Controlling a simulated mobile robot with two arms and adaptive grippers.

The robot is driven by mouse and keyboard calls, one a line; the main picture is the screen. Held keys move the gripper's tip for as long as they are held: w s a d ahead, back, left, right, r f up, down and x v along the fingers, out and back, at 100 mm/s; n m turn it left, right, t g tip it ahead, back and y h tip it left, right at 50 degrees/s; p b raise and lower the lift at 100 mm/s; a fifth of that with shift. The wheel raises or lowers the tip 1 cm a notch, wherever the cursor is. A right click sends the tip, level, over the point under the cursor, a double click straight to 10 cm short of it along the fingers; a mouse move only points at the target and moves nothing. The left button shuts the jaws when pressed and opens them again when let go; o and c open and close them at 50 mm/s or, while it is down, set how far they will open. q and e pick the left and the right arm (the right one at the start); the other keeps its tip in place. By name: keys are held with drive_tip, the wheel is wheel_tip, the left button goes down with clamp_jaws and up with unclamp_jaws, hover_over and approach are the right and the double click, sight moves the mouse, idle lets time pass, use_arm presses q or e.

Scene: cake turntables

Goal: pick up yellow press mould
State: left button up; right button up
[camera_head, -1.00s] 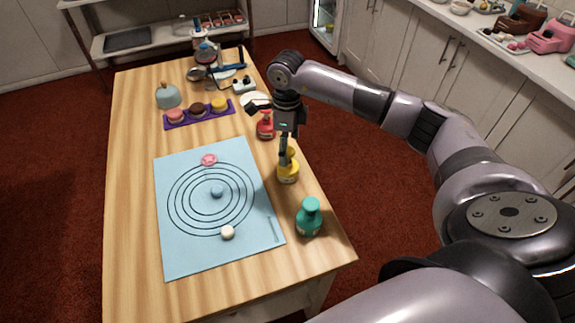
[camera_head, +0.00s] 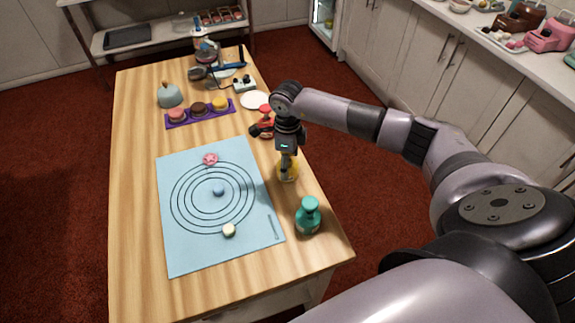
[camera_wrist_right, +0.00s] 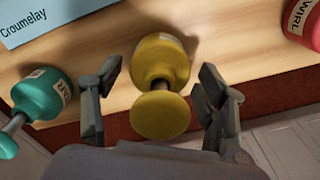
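The yellow press mould (camera_head: 292,173) stands upright near the right edge of the wooden table, partly hidden by my right gripper (camera_head: 285,170). In the right wrist view the mould (camera_wrist_right: 160,112) shows its round knob toward the camera and its wider body beyond. The right gripper's fingers (camera_wrist_right: 160,78) are open, one on each side of the mould, with a visible gap on both sides. My left gripper is not in view.
The teal press mould (camera_head: 308,217) stands in front of the yellow one, and the red press mould (camera_head: 266,113) behind it. A blue mat (camera_head: 180,255) lies to the left, with small round pieces on it. A purple tray (camera_head: 185,120) holds cakes farther back.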

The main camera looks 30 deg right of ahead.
drive_tip(key=c, duration=1.1)
drive_tip(key=shift+o, duration=0.2)
